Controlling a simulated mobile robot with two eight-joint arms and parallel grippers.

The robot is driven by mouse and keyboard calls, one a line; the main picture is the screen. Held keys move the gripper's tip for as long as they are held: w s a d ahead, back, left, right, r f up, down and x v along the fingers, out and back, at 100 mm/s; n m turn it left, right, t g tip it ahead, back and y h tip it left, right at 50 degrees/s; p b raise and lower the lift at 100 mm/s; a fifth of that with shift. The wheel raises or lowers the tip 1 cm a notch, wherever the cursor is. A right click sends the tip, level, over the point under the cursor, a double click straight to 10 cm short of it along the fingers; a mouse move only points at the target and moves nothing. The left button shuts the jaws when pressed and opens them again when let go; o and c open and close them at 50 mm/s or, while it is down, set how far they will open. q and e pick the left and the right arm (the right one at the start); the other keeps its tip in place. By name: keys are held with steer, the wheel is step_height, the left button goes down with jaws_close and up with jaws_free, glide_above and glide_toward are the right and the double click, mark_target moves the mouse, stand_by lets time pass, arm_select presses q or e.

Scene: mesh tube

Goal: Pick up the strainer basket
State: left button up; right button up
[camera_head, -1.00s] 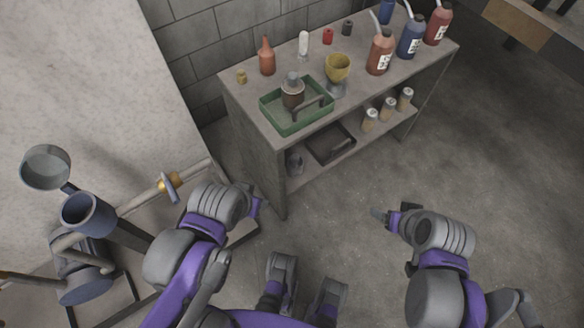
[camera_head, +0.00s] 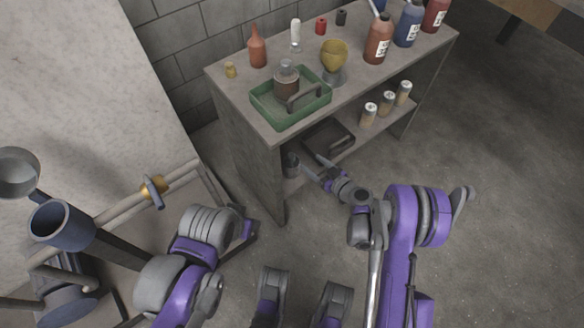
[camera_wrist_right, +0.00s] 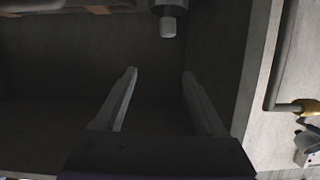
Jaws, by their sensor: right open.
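A small grey cylinder (camera_head: 291,164), which looks like the strainer basket, stands on the lower shelf at its left end; its mesh is too small to make out. My right gripper (camera_head: 312,167) reaches in at the lower shelf, just right of the cylinder. In the right wrist view the two fingers (camera_wrist_right: 158,95) are spread with nothing between them. A dark cylinder with a paler end (camera_wrist_right: 168,22) shows beyond the fingertips at the top; I cannot tell for sure that it is the basket. My left gripper (camera_head: 248,228) is low, left of the bench, its fingers unclear.
The bench's upper top holds a green tray (camera_head: 291,115) with a jar, a yellow cup (camera_head: 334,55) and several bottles. A dark tray (camera_head: 328,137) and several small cans (camera_head: 387,103) share the lower shelf. Pipes (camera_head: 125,205) stand at the left. The floor at right is clear.

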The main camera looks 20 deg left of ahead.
glide_toward(294, 160)
steer(key=f, duration=0.1)
steer(key=shift+n+t+y, duration=0.3)
steer(key=shift+t+y, duration=0.1)
steer(key=shift+t, duration=0.1)
steer(key=b+x, duration=0.1)
steer(key=x, duration=0.5)
steer(key=shift+a+f, duration=0.2)
steer(key=shift+a, duration=0.05)
steer(key=b+x, duration=0.1)
steer(key=x, duration=0.4)
steer(key=shift+b, duration=0.3)
steer(key=shift+r, duration=0.1)
jaws_close()
